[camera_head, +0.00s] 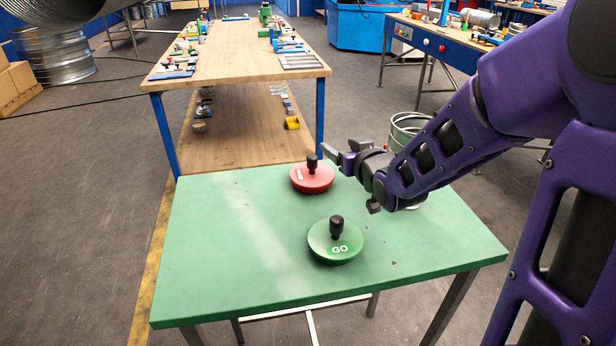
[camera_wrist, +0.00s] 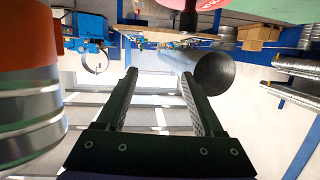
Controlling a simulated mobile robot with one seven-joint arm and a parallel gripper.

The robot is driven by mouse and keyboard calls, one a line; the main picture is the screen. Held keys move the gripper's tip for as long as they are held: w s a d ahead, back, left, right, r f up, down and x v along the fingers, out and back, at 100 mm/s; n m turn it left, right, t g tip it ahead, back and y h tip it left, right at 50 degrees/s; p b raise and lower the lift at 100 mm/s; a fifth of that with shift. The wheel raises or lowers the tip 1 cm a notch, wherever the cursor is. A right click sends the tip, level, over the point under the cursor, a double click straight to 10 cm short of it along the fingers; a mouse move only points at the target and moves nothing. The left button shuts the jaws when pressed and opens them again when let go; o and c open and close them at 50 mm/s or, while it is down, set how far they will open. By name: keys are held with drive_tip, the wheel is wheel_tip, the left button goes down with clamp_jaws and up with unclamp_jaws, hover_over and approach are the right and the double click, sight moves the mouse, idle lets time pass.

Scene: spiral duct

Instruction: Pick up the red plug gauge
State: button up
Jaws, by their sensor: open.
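The red plug gauge (camera_head: 313,181), a round red disc with an upright black knob, lies near the back edge of the green table (camera_head: 230,250). The green plug gauge (camera_head: 335,244), marked GO, lies nearer the front. My gripper (camera_head: 341,148) is just right of the red gauge's knob, above the table's back edge, with its fingers pointing left. In the wrist view my gripper (camera_wrist: 158,73) is open with nothing between its fingers. That view is upside down; the red gauge (camera_wrist: 208,4) is cut off at the top edge, beyond the fingertips.
A long wooden workbench (camera_head: 240,55) with tools stands behind the green table. A metal duct piece (camera_head: 408,125) stands behind the table at right, close to my arm. The table's left and front parts are clear.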

sight(313, 158)
drive_tip(key=s+a+f+n+y, duration=0.1)
drive_tip(key=s+a+f, duration=0.1)
drive_tip(key=s+f, duration=0.2)
drive_tip(key=shift+g, duration=0.4)
drive_tip(key=b+x, duration=0.1)
drive_tip(key=x, duration=0.6)
drive_tip(key=b+x, duration=0.1)
drive_tip(key=x, duration=0.3)
drive_tip(key=shift+w+a+r+b, duration=0.1)
drive_tip(key=shift+w+r+b, duration=0.15)
drive_tip(key=shift+w+b, duration=0.1)
clamp_jaws()
drive_tip(key=shift+r, duration=0.1)
idle(0.3)
